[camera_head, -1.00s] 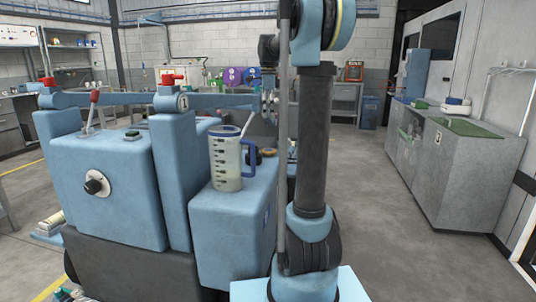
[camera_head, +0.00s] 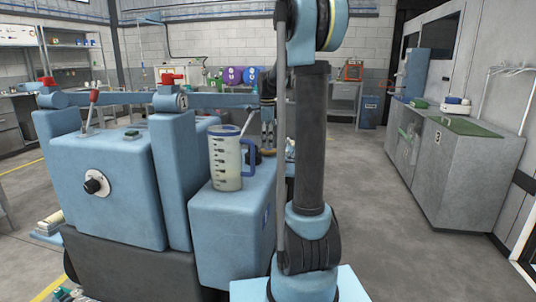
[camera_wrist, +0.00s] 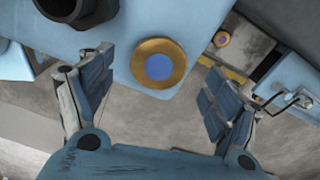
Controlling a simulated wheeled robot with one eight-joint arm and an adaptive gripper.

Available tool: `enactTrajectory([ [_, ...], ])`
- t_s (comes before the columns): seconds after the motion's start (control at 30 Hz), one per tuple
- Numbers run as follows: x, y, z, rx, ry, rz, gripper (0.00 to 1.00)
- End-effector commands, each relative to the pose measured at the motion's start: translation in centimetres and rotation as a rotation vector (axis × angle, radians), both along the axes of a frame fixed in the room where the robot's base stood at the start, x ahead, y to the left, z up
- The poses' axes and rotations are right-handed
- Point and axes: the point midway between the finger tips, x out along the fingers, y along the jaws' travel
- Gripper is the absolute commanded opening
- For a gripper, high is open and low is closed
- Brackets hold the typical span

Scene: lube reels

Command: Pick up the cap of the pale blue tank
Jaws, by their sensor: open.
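The pale blue tank (camera_head: 228,225) stands left of my arm with a measuring jug (camera_head: 226,165) on top. In the wrist view its pale blue top (camera_wrist: 135,20) shows, with a round brass cap with a blue centre (camera_wrist: 159,67) near the edge. A black round fitting (camera_wrist: 78,10) stands beside it at the upper left. My gripper (camera_wrist: 152,85) is open and empty, its two fingers to the left and right of the cap in the picture. Whether they are level with it, I cannot tell. In the head view my gripper (camera_head: 268,140) is partly hidden behind the jug and my arm.
A larger blue tank (camera_head: 110,190) with levers stands at the left. A grey cabinet (camera_head: 460,175) stands at the right. The floor between is clear.

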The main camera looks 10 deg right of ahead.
Motion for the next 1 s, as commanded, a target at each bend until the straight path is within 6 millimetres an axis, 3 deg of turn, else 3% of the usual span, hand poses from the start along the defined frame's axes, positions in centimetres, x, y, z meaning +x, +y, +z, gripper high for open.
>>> enactTrajectory([
  [0.23, 0.1, 0.1, -3.0, 0.0, 0.0, 0.0, 0.82],
  [0.57, 0.0, 0.0, -3.5, 0.0, 0.0, -0.001, 0.82],
  [0.7, 0.1, 0.0, -3.5, 0.0, 0.0, -0.001, 0.5],
  [0.8, 0.0, -0.1, -3.5, 0.0, 0.0, -0.002, 0.32],
  [1.0, 0.0, -0.1, -3.5, 0.0, 0.0, -0.002, 0.32],
])
